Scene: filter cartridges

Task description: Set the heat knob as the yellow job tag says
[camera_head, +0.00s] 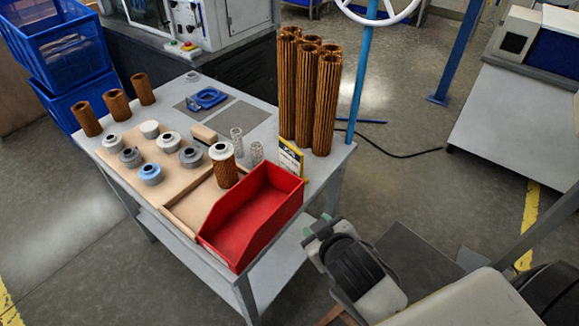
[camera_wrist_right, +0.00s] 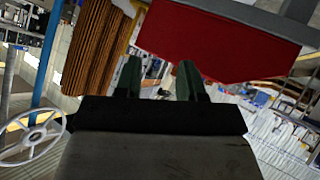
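The yellow job tag (camera_head: 291,157) stands upright at the right end of the table, behind the red bin; its writing is too small to read. I cannot make out a heat knob with certainty. A dark flat plate (camera_head: 236,117) with a blue piece (camera_head: 207,98) beside it lies at the back of the table, and a small grey round part (camera_head: 192,76) sits behind them. My right gripper (camera_head: 317,224) is off the table's right edge, beside the red bin. In the right wrist view its two green fingertips (camera_wrist_right: 159,78) are apart with nothing between them. My left gripper is out of view.
The red bin (camera_head: 253,215) is empty at the table's front right. Tall brown pleated cartridges (camera_head: 325,105) stand behind the tag. Short brown cartridges (camera_head: 116,105) stand at left.

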